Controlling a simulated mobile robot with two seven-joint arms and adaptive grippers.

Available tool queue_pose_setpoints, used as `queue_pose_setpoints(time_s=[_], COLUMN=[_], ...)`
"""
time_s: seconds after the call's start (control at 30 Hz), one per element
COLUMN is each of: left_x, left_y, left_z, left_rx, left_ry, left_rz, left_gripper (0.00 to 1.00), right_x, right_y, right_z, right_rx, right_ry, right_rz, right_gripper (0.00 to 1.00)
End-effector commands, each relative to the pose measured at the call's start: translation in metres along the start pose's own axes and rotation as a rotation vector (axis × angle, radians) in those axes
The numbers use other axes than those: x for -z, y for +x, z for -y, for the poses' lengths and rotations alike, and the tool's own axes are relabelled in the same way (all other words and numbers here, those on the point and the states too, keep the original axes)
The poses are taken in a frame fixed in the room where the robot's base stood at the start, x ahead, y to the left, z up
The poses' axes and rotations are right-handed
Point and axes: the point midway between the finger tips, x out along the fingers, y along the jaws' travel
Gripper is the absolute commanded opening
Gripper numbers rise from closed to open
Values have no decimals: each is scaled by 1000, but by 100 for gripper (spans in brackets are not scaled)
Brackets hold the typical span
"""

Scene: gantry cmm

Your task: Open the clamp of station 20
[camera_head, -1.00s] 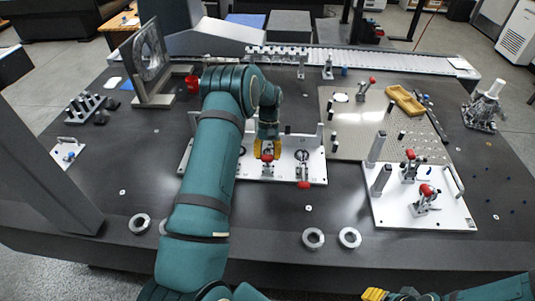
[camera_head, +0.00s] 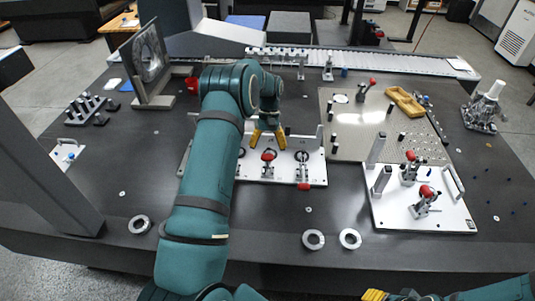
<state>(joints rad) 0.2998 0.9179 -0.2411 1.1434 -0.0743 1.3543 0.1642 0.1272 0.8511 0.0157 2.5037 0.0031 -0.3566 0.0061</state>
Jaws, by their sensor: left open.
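A white fixture plate (camera_head: 250,175) lies in the middle of the dark table and carries toggle clamps. One clamp with a red handle tip (camera_head: 268,156) stands just in front of my left gripper (camera_head: 268,139). A second clamp, to its right, has a red tip (camera_head: 304,187) low over the plate's front edge. I cannot read which one is station 20. My left gripper is open, its yellow fingers spread apart behind the first red tip, empty. My left arm hides the plate's left part.
A second white plate (camera_head: 410,212) with red-tipped clamps and grey posts stands at the right. A perforated plate (camera_head: 360,140) with a yellow tray (camera_head: 405,101) lies behind it. Metal rings (camera_head: 313,239) lie near the front edge.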

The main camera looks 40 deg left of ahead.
Motion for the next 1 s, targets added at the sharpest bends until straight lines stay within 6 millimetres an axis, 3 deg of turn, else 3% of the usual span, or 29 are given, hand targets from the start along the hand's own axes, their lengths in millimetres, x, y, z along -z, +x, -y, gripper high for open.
queue_pose_setpoints(time_s=[0.2,0.4,0.6,1.0], left_x=[1,1,0,0], left_y=[-46,-73,-83,-83], left_z=[0,0,0,0], left_rx=[-1,0,0,0], left_ry=[0,0,0,0], left_rz=[-5,-3,-2,-1], left_gripper=[76,76,76,76], right_x=[0,0,0,0], right_y=[0,0,0,0], right_z=[0,0,0,0], right_rx=[0,0,0,0], right_ry=[0,0,0,0], right_rz=[0,0,0,0], right_gripper=[47,47,47,47])
